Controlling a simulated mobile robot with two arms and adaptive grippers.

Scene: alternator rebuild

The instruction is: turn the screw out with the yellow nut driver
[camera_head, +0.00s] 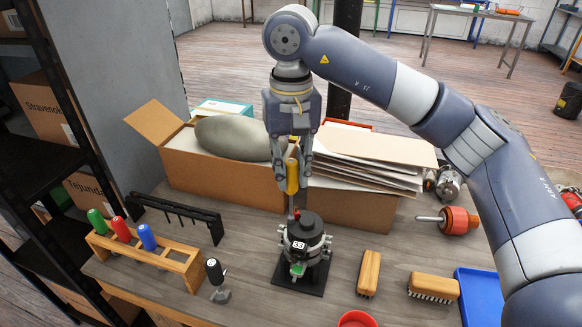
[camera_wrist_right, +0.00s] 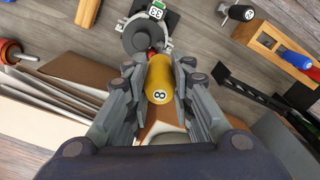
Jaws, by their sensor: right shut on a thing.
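My right gripper (camera_head: 293,175) is shut on the yellow nut driver (camera_head: 292,178) and holds it upright with its shaft pointing down. The driver also shows in the right wrist view (camera_wrist_right: 160,82), its end marked 8, between the fingers. The alternator (camera_head: 304,240), marked 33, stands on a dark base plate on the bench. The driver's shaft comes down at the alternator's back edge; the tip and the screw are hidden, so I cannot tell whether they touch. My left gripper is not in view.
A wooden rack (camera_head: 150,254) holds green, red and blue handled drivers at the left. Two cardboard boxes (camera_head: 222,181) stand behind. Brushes (camera_head: 369,273), a red bowl (camera_head: 357,320) and a blue tray (camera_head: 481,297) lie to the right.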

